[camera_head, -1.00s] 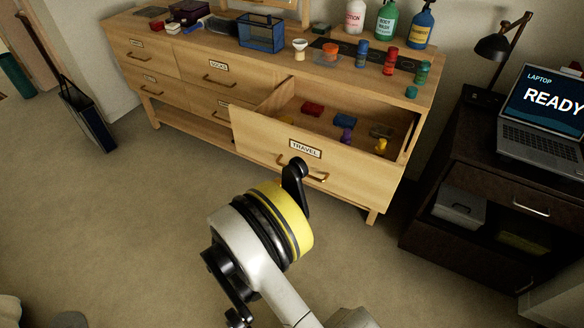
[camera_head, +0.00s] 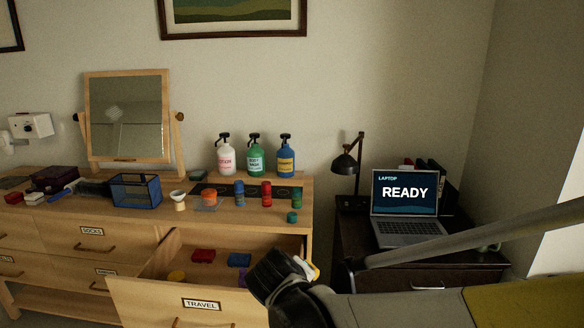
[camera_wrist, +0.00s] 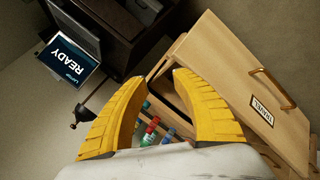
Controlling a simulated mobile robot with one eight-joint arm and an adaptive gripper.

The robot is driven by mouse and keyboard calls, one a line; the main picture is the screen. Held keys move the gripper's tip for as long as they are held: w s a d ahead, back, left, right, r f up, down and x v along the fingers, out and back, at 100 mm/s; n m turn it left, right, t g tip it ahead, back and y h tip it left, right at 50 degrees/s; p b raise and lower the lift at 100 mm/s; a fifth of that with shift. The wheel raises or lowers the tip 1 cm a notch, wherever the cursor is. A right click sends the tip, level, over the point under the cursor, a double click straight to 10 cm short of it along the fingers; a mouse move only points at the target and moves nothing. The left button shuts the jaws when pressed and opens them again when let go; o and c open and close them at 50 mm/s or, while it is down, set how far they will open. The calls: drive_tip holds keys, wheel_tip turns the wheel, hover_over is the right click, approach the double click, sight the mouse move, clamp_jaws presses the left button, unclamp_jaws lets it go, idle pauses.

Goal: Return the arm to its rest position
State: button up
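My gripper (camera_wrist: 160,77) shows in the wrist view with its two yellow fingers apart and nothing between them. The open TRAVEL drawer (camera_wrist: 245,85) lies beyond the fingers, to the right. In the head view my arm reaches in from the right edge, and its dark joint overlaps the right end of the open drawer (camera_head: 140,300). I cannot make out the fingers in that view. The drawer's right part is hidden by my arm.
The dresser top (camera_head: 140,220) holds a mirror (camera_head: 128,115), a blue mesh basket (camera_head: 135,190), several pump bottles (camera_head: 255,158) and small containers. A dark desk (camera_head: 455,265) at the right holds a laptop (camera_head: 404,195) and a lamp (camera_head: 345,165). My arm crosses in front of it.

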drive_tip(key=s+d+r+m+y, duration=0.1)
drive_tip(key=s+d+m, duration=0.3)
drive_tip(key=s+d, duration=0.4)
drive_tip(key=s+d+r+m+g+y, duration=0.1)
drive_tip(key=s+d+m, duration=0.3)
drive_tip(key=s+d, duration=0.4)
drive_tip(key=s+r, duration=0.1)
drive_tip(key=s, duration=0.4)
drive_tip(key=shift+d+r+y, duration=0.15)
drive_tip(key=shift+d+y, duration=0.05)
drive_tip(key=shift+y, duration=0.1)
